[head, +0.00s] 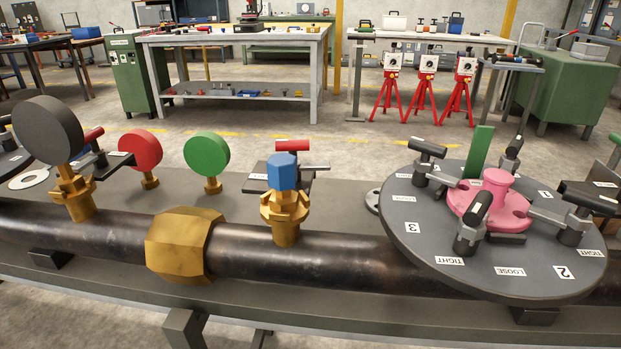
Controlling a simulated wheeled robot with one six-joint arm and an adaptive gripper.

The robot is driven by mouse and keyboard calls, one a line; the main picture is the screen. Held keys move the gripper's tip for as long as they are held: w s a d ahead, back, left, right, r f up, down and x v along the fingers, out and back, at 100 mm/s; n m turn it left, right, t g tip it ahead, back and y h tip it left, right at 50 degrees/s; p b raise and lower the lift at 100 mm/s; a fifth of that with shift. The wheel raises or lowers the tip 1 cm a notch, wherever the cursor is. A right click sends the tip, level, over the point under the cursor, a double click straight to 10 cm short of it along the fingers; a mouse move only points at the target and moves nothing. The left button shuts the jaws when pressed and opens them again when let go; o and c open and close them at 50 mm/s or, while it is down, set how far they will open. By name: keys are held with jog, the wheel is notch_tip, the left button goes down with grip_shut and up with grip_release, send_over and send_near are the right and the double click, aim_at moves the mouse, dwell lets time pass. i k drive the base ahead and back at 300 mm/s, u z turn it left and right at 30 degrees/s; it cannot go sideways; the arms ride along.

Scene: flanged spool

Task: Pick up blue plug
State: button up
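The blue plug (282,172) is a faceted blue piece standing upright in the top of a brass fitting (285,215). The fitting rises from the dark horizontal pipe (330,258) near the middle of the head view. The plug's top and front faces show clearly, and its lower end is hidden inside the fitting. My gripper is not in this view.
Right of the plug is a grey disc (430,240) with black-handled clamps around a pink flanged spool (495,190). Left are green (206,155), red (141,150) and black (48,130) round discs. A red-handled tool (292,146) lies close behind the plug.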

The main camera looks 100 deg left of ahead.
aim_at(282, 168)
jog(key=u, duration=0.05)
jog(key=k, duration=1.85)
jog(key=u, duration=0.8)
